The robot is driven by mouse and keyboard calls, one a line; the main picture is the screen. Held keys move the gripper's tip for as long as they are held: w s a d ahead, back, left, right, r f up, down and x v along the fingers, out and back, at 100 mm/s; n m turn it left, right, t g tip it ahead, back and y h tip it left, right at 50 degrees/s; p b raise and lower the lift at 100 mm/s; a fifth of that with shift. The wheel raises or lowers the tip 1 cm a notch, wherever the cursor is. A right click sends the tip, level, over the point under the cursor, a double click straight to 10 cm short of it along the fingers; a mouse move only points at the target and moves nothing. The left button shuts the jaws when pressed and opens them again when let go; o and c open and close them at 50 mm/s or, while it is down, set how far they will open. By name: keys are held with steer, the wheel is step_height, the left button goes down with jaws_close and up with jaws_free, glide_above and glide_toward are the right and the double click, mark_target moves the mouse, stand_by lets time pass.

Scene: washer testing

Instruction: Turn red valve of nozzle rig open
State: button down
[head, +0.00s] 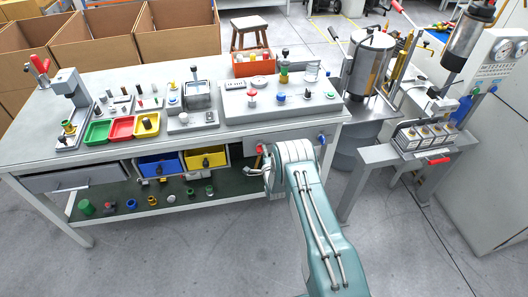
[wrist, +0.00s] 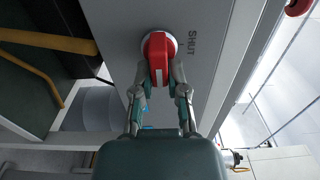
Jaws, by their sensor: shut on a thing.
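The red valve (wrist: 158,58) is a red knob on a round pale base, mounted on a grey panel (wrist: 205,85) marked "SHUT" beside it. My gripper (wrist: 161,88) has its two fingers on either side of the red knob and is shut on it. In the head view my gripper (head: 257,168) is at the front of the bench, just under the tabletop edge. A bit of the red valve (head: 259,149) shows there; my wrist hides most of the panel around it.
The workbench (head: 165,72) carries a grey test rig (head: 235,110) and coloured trays. A blue knob (head: 321,139) sits right of my wrist on the bench front. Blue and yellow bins (head: 207,158) hang to the left. A side stand (head: 385,153) is at right; the floor in front is clear.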

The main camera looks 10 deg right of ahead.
steer(key=shift+d+f, duration=0.15)
steer(key=shift+f, duration=0.05)
steer(key=c, duration=0.7)
jaws_free()
steer(key=shift+d, duration=0.1)
steer(key=shift+o, duration=0.2)
steer(key=shift+s, duration=0.15)
steer(key=s, duration=1.1)
steer(key=shift+s, duration=0.35)
steer(key=shift+w, duration=0.1)
